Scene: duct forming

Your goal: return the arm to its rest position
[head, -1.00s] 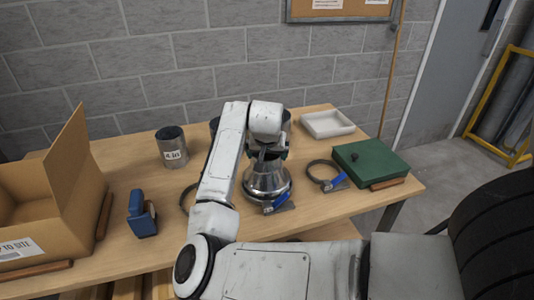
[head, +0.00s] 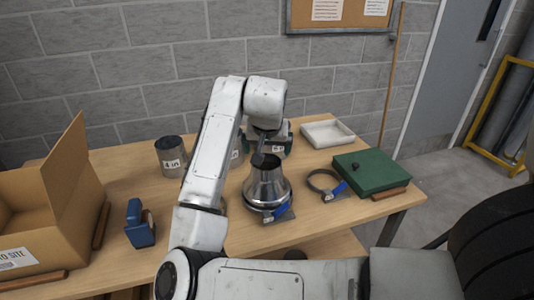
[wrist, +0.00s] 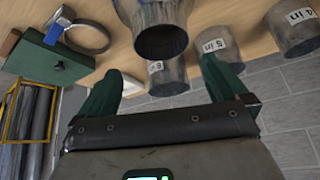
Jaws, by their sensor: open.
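My gripper (head: 268,142) is above and behind the shiny metal reducer (head: 267,186), partly hidden by the wrist link in the head view. In the wrist view its green fingers are spread with nothing between them (wrist: 160,66). The reducer stands upright on the table with a blue-handled clamp (head: 277,212) at its base. Its open dark mouth shows beyond the fingers in the wrist view (wrist: 162,40). My arm is bent over the table from the front.
A 4 in duct (head: 171,157) and other labelled ducts (wrist: 214,50) stand behind. A loose clamp ring (head: 323,183), green box (head: 371,171) and white tray (head: 327,133) are at right. A cardboard box (head: 35,215) and blue tool (head: 139,224) are at left.

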